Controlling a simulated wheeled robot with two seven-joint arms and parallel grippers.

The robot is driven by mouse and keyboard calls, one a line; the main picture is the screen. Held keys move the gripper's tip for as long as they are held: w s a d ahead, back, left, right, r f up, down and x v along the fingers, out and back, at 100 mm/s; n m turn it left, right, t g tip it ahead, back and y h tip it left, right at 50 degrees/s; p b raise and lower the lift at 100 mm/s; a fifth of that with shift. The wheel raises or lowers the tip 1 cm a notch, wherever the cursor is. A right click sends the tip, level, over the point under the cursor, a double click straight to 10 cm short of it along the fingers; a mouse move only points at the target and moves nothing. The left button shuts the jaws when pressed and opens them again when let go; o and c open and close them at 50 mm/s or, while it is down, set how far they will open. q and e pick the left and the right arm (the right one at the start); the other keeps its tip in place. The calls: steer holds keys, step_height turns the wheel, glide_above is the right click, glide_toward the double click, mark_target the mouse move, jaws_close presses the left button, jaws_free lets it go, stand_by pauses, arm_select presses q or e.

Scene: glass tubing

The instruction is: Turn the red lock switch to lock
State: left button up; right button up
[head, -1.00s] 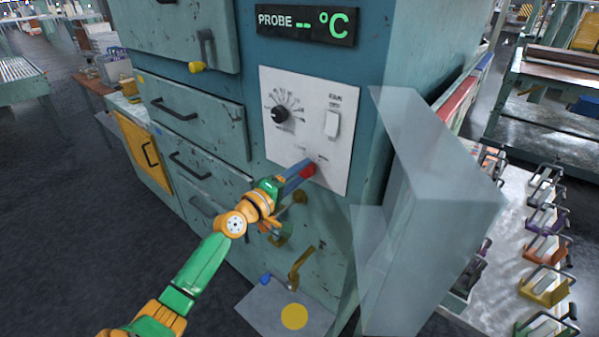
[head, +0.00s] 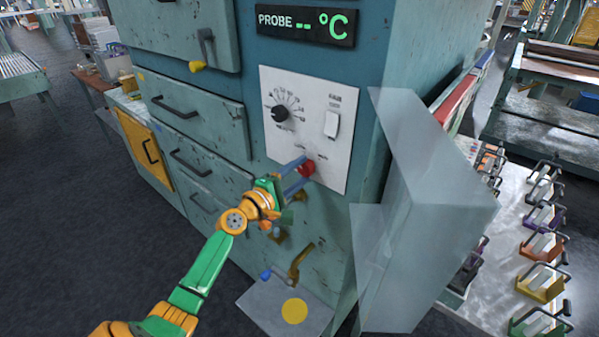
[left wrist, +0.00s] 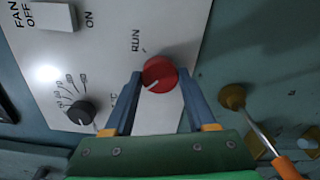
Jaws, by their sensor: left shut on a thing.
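The red lock switch (head: 307,168) is a round knob low on the white control panel (head: 342,98). In the left wrist view the red lock switch (left wrist: 160,74) has a white pointer mark aimed down-left, away from the RUN label and towards lettering mostly hidden by a finger. My left gripper (head: 299,176) reaches the knob from the left. In the left wrist view, the left gripper's two blue-grey fingers (left wrist: 160,80) are shut on the knob, one on each side. My right gripper is not in view.
A black dial (head: 280,113) and a white rocker switch (head: 332,124) sit above the knob. A translucent open cover (head: 430,215) juts out to the right of the panel. A brass knob with a rod (left wrist: 232,96) is close by in the left wrist view.

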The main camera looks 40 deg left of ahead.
arm_select(q)
steer(key=o, duration=1.4)
steer(key=shift+c, duration=0.2)
steer(key=s, duration=0.7)
steer(key=shift+a+b, duration=0.25)
steer(key=shift+b, duration=0.2)
